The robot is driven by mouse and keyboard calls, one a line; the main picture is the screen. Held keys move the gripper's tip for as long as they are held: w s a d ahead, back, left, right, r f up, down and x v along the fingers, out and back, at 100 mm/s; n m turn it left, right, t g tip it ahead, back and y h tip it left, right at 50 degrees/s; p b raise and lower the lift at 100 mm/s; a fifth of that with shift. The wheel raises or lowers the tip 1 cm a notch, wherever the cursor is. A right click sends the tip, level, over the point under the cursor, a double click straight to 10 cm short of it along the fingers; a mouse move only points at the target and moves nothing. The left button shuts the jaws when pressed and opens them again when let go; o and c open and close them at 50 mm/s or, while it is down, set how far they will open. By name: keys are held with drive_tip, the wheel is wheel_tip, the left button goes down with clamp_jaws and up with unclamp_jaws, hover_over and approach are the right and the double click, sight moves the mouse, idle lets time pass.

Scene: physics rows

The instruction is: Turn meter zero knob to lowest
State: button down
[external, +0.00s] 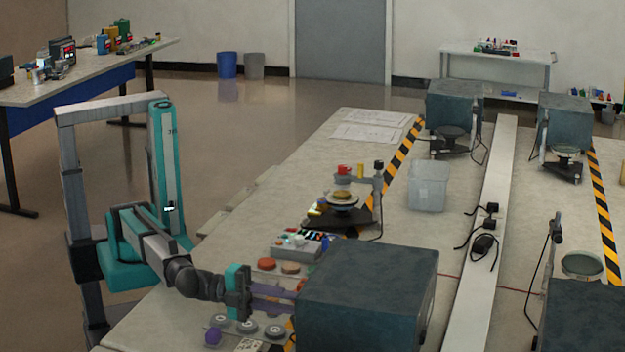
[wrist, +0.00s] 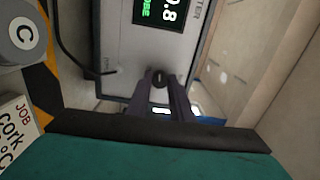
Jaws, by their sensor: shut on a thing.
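The meter is a big dark box (external: 368,295) at the near edge of the bench in the external view; its front faces my arm and is hidden there. In the wrist view its grey front panel (wrist: 125,62) shows a lit display (wrist: 158,12) with ".8" in white and partly cut-off green letters. A small dark knob (wrist: 160,77) sits below the display. My gripper (wrist: 160,82) is shut on this knob, with one finger on each side of it. In the external view my gripper (external: 290,299) reaches the box's left side. The knob's pointer is too small to read.

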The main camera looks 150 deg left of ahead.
drive_tip(key=shift+f+n+b, duration=0.15)
drive_tip(key=shift+n+b, duration=0.55)
drive_tip(key=shift+n, duration=0.1)
drive_tip(key=shift+s, duration=0.1)
drive_tip(key=c, duration=1.6)
unclamp_jaws()
drive_tip(key=shift+o, duration=0.2)
drive_tip(key=p+v, duration=0.1)
drive_tip(key=v, duration=1.2)
drive_tip(key=shift+s+d+p, duration=0.25)
drive_tip(key=shift+d+p, duration=0.05)
drive_tip(key=shift+p, duration=0.05)
